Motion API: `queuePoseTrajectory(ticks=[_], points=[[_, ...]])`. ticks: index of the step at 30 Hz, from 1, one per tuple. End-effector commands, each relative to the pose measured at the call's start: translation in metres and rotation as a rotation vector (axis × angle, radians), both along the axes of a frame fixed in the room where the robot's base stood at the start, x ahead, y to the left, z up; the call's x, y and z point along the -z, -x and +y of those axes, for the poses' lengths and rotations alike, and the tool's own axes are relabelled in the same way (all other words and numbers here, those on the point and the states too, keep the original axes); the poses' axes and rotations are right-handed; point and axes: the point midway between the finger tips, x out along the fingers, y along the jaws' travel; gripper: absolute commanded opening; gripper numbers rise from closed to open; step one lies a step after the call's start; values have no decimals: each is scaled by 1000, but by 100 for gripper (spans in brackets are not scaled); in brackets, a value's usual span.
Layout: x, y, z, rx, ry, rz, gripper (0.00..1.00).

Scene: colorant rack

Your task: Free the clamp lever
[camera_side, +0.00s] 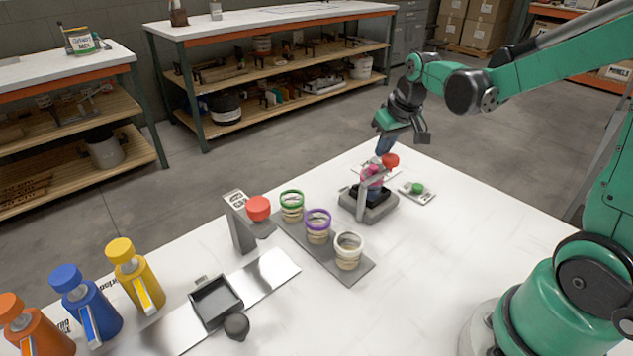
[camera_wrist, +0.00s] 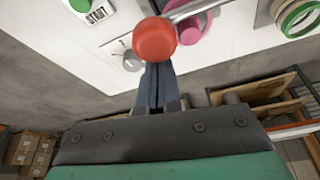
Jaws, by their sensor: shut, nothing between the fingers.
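The clamp lever is a grey metal bar (camera_side: 372,181) with a red ball knob (camera_side: 390,160) at its upper end. It rises over the clamp stand's grey base (camera_side: 378,213) at the far side of the table. A pink-ringed container (camera_side: 368,170) sits in the stand, partly hidden by the bar. My gripper (camera_side: 383,149) points down beside the knob, fingers shut and empty. In the wrist view the red knob (camera_wrist: 154,39) is just past the shut fingertips (camera_wrist: 156,68) and overlaps their line of sight; I cannot tell whether they touch it.
A green start button (camera_side: 417,188) is right of the stand. A tray with green-, purple- and white-ringed jars (camera_side: 348,262) is in front. Bottles (camera_side: 137,276) stand front left. The table's right side is clear.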

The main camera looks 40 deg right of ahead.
Motion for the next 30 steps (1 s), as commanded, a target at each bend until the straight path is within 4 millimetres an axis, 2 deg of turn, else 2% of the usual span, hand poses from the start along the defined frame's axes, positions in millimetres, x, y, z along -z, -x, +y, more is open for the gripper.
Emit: queuePoseTrajectory(ticks=[22, 30], points=[[0, 3, -1, 43, 1, 0, 0], [0, 10, -2, 123, 0, 0, 0]])
